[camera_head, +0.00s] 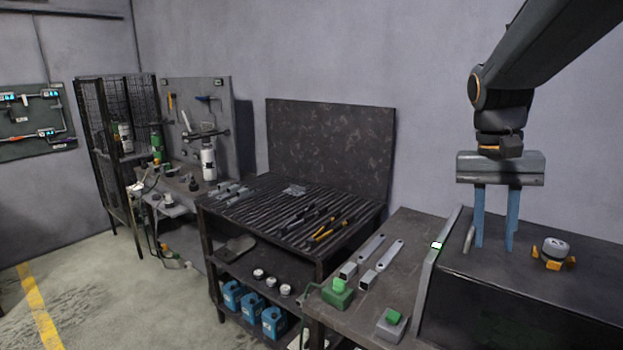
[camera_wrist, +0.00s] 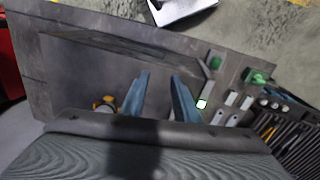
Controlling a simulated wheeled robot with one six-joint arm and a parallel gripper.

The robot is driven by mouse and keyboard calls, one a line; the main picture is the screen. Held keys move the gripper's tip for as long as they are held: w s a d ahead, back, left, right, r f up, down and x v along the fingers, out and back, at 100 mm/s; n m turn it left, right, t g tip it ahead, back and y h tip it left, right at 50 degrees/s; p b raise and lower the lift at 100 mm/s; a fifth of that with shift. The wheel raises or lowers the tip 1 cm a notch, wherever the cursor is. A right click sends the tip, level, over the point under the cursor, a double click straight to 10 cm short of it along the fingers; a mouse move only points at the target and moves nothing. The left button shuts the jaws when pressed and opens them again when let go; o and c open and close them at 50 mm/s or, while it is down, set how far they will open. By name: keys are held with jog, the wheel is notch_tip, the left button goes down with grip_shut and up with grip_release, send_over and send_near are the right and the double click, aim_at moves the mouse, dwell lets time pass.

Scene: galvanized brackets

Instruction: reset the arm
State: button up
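My gripper (camera_head: 495,242) hangs from my arm at the right of the head view, its two blue fingers pointing down and spread apart. Nothing shows between them. They are over the dark worktop (camera_head: 560,295); whether the tips touch it I cannot tell. In the wrist view my gripper (camera_wrist: 160,82) also shows with its fingers apart and only the dark surface between them. Two galvanized brackets (camera_head: 362,256) (camera_head: 382,263) lie on the neighbouring bench, left of my gripper.
A grey-and-orange device (camera_head: 554,250) stands close right of the fingers. A raised grey edge (camera_head: 436,262) is at their left. Green-topped boxes (camera_head: 337,293) (camera_head: 391,325) sit on the bench (camera_head: 408,227). A slatted table (camera_head: 262,212) with tools is farther left. Air above is clear.

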jog(key=s+a+f+n+t, duration=0.1)
jog(key=s+a+f+n, duration=0.2)
jog(key=a+f, duration=0.3)
jog(key=s+a+f+n+t+y+b, duration=0.1)
jog(key=s+a+f+n, duration=0.2)
jog(key=a+f, duration=0.4)
notch_tip(320, 180, down, 6)
jog(key=shift+r+y, duration=0.1)
jog(key=shift+y, duration=0.2)
